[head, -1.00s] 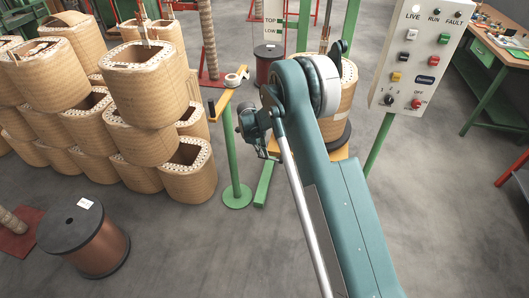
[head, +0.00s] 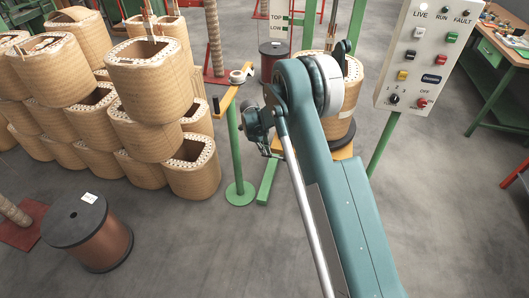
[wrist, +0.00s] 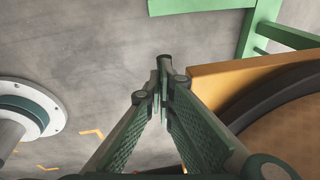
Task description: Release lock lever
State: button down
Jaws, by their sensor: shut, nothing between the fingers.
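My gripper (wrist: 164,84) is shut and empty in the wrist view, its ribbed fingers meeting at the tips. Close to its right is the edge of an orange platform (wrist: 235,70), with a dark disc (wrist: 255,112) and a tan round surface (wrist: 290,130) on it. In the head view, my arm covers part of this orange platform (head: 342,151) and the tan coil (head: 345,100) standing on it. I cannot make out a lock lever for certain in either view. A small black piece (head: 216,104) sits at the end of a yellow bar (head: 228,98) on a green post.
Stacked tan coils (head: 150,95) fill the left. A copper wire spool (head: 100,255) stands at the lower left. A control panel (head: 420,55) is at the upper right, with a green workbench (head: 490,85) behind. Grey floor (head: 180,240) lies clear in front.

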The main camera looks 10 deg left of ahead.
jog(key=v, duration=1.1)
jog(key=shift+r, duration=0.3)
jog(key=shift+r, duration=0.1)
